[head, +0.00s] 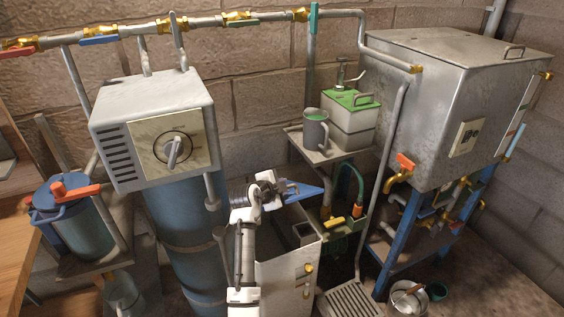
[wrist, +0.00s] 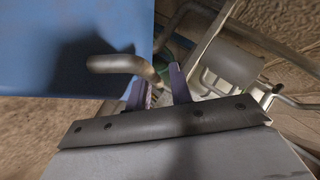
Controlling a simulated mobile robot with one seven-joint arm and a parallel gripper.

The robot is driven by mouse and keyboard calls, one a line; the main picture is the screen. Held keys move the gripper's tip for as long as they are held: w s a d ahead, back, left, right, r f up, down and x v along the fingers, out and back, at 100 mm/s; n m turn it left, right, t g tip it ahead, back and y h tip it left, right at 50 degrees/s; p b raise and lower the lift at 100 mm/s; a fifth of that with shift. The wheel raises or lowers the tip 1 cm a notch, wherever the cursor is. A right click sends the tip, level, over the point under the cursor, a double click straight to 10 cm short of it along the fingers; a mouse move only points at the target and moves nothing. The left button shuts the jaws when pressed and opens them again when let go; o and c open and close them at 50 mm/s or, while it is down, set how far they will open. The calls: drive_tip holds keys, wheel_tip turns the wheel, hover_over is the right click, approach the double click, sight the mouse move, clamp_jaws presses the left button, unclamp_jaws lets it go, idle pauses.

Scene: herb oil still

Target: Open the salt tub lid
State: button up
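A pale tub (head: 275,272) stands low in the middle of the head view, its inside partly showing. A blue panel (head: 307,191) sits tilted above it. I take it to be the tub's lid, but no label shows. In the wrist view the blue panel (wrist: 75,50) fills the upper left, with a bent metal handle (wrist: 115,63) in front of it. My gripper (head: 284,192) is beside the panel. In the wrist view its fingers (wrist: 160,84) are apart, with the handle's lower end close to the gap between them. I cannot tell whether they touch it.
A shelf (head: 330,153) to the right holds a grey mug (head: 316,130) and a green-lidded white container (head: 350,122). A white control box (head: 155,125) is at left, a large metal tank (head: 435,90) at right. A slatted step (head: 350,300) lies in front.

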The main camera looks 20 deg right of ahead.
wheel_tip(320, 180, up, 19)
drive_tip(key=b, duration=0.3)
drive_tip(key=shift+b, duration=0.3)
